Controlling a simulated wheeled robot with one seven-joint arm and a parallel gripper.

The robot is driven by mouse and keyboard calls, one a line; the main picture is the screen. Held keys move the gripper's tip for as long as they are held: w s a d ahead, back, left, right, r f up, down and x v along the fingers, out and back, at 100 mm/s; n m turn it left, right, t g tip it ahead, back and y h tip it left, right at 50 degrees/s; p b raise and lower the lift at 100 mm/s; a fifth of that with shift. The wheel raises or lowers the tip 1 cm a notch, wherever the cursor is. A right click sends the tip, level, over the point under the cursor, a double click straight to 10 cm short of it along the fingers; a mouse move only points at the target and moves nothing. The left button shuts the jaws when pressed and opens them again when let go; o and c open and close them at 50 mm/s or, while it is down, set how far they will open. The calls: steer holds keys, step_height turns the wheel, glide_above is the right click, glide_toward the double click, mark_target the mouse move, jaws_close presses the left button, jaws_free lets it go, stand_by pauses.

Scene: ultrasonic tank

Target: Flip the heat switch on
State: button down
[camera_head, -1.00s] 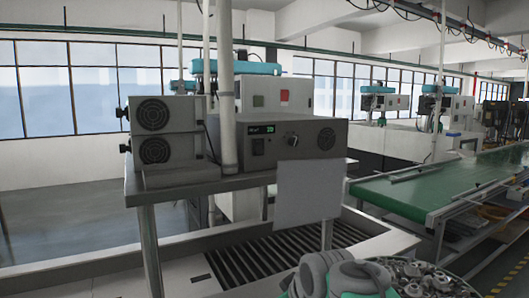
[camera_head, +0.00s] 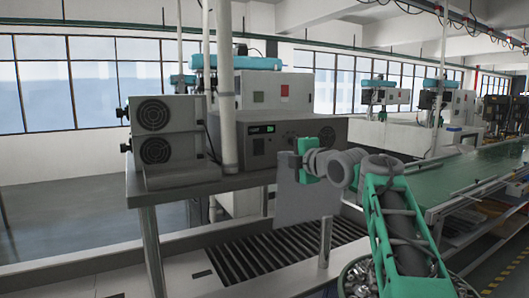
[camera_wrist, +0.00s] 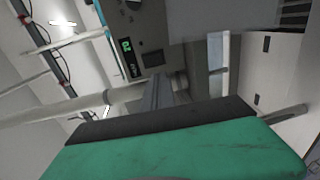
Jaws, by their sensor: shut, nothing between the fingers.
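The grey heater control box (camera_head: 232,140) stands on the metal shelf, with a green-lit display (camera_head: 263,129) on its front. The dark heat switch (camera_head: 258,146) sits below the display. In the wrist view the switch (camera_wrist: 153,58) is a dark square beside the display (camera_wrist: 127,60); which way it is set cannot be told. My gripper (camera_head: 292,160) is shut and empty, in front of the box and to the right of the switch, apparently apart from it.
A pale upright panel (camera_head: 300,205) stands just below and behind my gripper. Two stacked fan units (camera_head: 150,150) stand left of the box, and a white vertical pipe (camera_head: 226,90) rises near its left side. A slatted tank (camera_head: 250,262) lies below. A green conveyor (camera_head: 460,178) is at right.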

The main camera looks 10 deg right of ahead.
mark_target(260, 152)
steer(key=p+x, duration=0.7)
steer(key=x, duration=0.5)
steer(key=shift+w+a, duration=0.1)
steer(key=shift+w, duration=0.05)
steer(key=shift+f, duration=0.1)
